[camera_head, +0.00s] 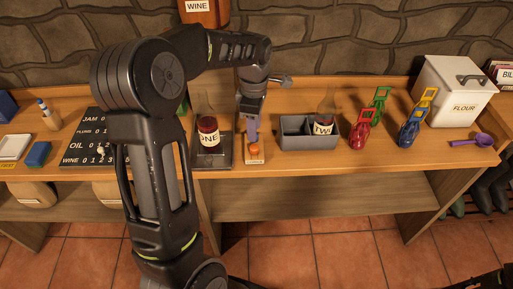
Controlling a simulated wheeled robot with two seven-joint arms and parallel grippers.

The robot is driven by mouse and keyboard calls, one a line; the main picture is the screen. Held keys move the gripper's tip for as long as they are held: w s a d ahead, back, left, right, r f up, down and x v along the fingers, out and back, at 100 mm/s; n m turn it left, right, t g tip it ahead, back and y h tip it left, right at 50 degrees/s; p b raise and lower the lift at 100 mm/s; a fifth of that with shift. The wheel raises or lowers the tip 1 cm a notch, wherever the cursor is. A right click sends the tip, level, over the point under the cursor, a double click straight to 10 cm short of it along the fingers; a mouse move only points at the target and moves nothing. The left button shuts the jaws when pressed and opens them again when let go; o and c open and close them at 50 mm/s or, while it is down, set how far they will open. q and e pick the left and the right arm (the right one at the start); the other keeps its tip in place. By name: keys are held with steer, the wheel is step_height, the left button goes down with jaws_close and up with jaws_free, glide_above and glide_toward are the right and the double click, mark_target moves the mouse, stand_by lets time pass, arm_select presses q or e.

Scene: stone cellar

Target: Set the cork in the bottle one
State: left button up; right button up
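Bottle one (208,133), with dark red contents and a label ending in "NE", stands upright on a dark square base (222,160). My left gripper (252,138) points down to the right of this bottle, its purple-grey fingers just above a small orange-brown thing, possibly the cork (254,149). This sits on a small pale labelled stand (254,160). I cannot tell whether the fingers touch it or how far they are open. The mouth of bottle one is hard to make out. My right gripper is not in view.
Bottle two (324,129) stands in a grey two-part crate (294,139). Red (360,135), green (377,108) and blue (410,130) clip-like things stand right of it, then a flour box (455,95) and purple scoop (474,140). A black board (88,125) lies left.

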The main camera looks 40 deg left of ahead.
mark_target(254, 147)
arm_select(q)
steer(key=shift+f, duration=1.15)
steer(key=shift+s+f+p, duration=0.1)
steer(key=shift+f+p, duration=0.3)
steer(key=shift+f, duration=0.1)
step_height(254, 147, down, 4)
steer(key=shift+d+f+p, duration=0.1)
steer(key=shift+f+p, duration=0.05)
steer(key=shift+p, duration=0.3)
jaws_close()
